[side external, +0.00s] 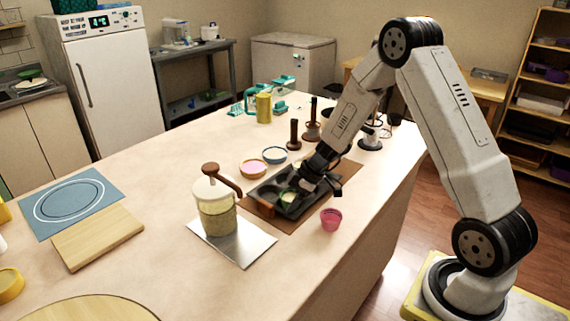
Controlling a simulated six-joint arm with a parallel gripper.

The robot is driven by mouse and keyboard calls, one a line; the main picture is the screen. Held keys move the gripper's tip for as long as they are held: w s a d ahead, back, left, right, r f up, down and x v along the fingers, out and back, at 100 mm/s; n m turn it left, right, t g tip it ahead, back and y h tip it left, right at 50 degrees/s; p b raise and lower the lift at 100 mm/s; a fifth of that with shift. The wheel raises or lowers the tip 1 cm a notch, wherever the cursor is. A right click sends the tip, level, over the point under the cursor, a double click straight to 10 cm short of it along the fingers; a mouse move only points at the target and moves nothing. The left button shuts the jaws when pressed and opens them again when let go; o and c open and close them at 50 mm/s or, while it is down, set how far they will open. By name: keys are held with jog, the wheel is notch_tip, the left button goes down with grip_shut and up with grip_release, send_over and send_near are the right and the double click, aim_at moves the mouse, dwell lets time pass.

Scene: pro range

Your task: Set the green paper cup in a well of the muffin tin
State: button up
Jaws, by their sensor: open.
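The dark muffin tin (262,204) lies on a brown mat on the counter. The green paper cup (288,197) shows as a small pale green shape at the tin, towards its right part. It appears to be at a well, but I cannot tell whether it sits fully down or level. My gripper (300,192) is open, low over the tin and right at the cup. Its fingers and wrist hide part of the cup and the tin's far right end. I cannot tell whether a finger touches the cup.
A pink cup (331,219) stands just right of the tin. A lidded jar with a brown handle (217,212) stands close on the left, on a metal sheet (243,249). Two small bowls (275,155) (253,169) lie behind the tin.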

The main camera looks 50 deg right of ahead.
aim_at(282, 195)
jog(key=shift+r, duration=2.2)
jog(key=shift+o, duration=0.3)
jog(key=shift+r, duration=0.15)
jog(key=v, duration=0.7)
jog(key=shift+s+r, duration=0.15)
jog(key=shift+r, duration=0.05)
